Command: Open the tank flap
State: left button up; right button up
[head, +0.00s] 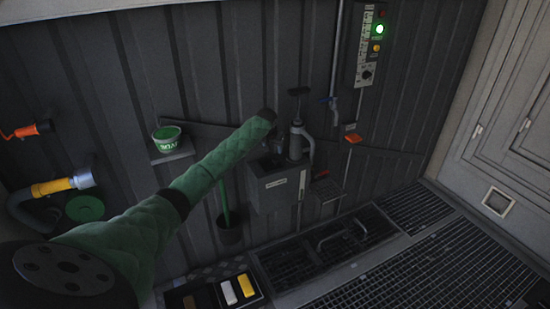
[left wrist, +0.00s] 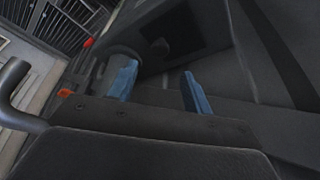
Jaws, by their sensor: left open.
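My left arm, in a green quilted sleeve, reaches across the head view toward the grey box with a hand pump (head: 280,185) on the back wall. My left gripper (head: 292,133) is small and dark there, near the pump top. In the left wrist view its two blue fingers (left wrist: 160,90) stand apart with nothing between them. A dark surface lies behind them. I cannot tell for certain which part is the tank flap. A small square framed plate (head: 498,201) sits low on the pale panel at the right, away from the gripper. My right gripper is not in view.
A control box (head: 371,45) with a lit green lamp hangs at the upper right. A green tub (head: 167,138) stands on a shelf at the left. A yellow-banded hose nozzle (head: 62,185) is farther left. Floor grating (head: 440,265) lies below.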

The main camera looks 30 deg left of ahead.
aim_at(276, 159)
pick_arm(q)
jog(key=p+x, duration=0.1)
jog(key=x, duration=0.5)
jog(key=shift+w+f, duration=0.25)
jog(key=shift+f, duration=0.05)
jog(key=shift+w+f+p, duration=0.15)
jog(key=shift+f+p, duration=0.15)
jog(key=shift+f, duration=0.2)
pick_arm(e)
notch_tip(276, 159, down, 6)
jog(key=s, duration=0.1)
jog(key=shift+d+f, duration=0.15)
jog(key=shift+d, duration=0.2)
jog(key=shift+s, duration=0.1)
pick_arm(q)
grip_shut()
